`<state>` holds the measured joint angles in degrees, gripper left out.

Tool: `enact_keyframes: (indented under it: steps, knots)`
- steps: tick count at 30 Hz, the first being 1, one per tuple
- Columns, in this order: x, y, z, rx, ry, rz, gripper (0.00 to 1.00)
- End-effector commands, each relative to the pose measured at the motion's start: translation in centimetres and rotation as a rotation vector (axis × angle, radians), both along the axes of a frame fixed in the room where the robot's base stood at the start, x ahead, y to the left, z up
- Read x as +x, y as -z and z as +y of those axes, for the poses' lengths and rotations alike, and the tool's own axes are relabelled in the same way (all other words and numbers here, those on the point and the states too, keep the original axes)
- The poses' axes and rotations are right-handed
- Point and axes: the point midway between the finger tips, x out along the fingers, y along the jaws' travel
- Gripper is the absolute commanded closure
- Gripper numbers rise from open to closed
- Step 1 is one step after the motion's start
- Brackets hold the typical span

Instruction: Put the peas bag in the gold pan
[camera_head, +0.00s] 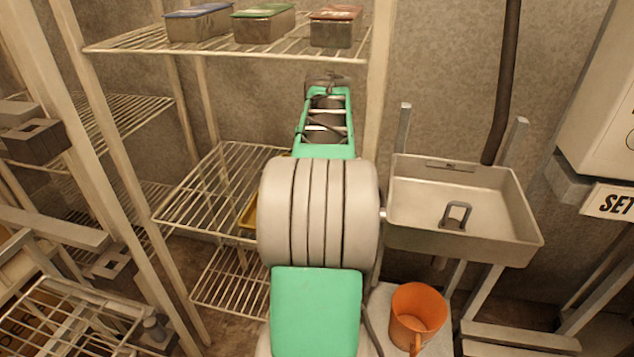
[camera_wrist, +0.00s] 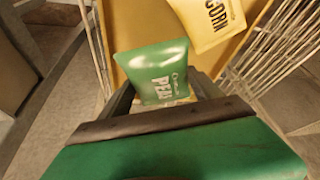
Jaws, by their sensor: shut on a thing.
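The peas bag (camera_wrist: 158,62) is green with white lettering. In the wrist view it lies between the two fingers of my gripper (camera_wrist: 165,92), which is shut on it. The gold pan (camera_wrist: 130,22) is behind the bag in the wrist view, and the bag overlaps it there; I cannot tell whether they touch. A yellow corn bag (camera_wrist: 212,17) lies in or over the pan, beside the peas bag. In the head view only a strip of the gold pan (camera_head: 249,214) shows on the middle shelf, left of my arm. My arm hides the peas bag there.
The wire shelf (camera_head: 205,195) has free room left of the pan. Several lidded metal pans, one with a green lid (camera_head: 263,12), stand on the upper shelf (camera_head: 140,42). A sink (camera_head: 470,215) and an orange bucket (camera_head: 417,315) are right of my arm. Shelf posts (camera_head: 105,130) stand close by.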

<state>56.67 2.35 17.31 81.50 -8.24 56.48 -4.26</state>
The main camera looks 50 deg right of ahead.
Motion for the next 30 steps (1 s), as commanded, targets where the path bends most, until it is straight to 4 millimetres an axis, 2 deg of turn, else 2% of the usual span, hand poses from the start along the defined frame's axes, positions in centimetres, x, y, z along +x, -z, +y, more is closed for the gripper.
enact_keyframes:
  steps: [5, 11, 22, 23, 30]
  knots:
    - [0.0, 1.9, 0.1, 0.000, 0.000, 0.000, 0.84]
    - [0.0, 5.8, 0.1, 0.000, 0.000, 0.000, 0.84]
    - [0.1, 6.2, -0.2, -0.001, 0.000, -0.001, 0.84]
    - [0.1, 6.3, -0.2, -0.001, 0.000, -0.001, 0.26]
    - [0.1, 6.2, -0.2, -0.001, 0.000, -0.001, 0.06]
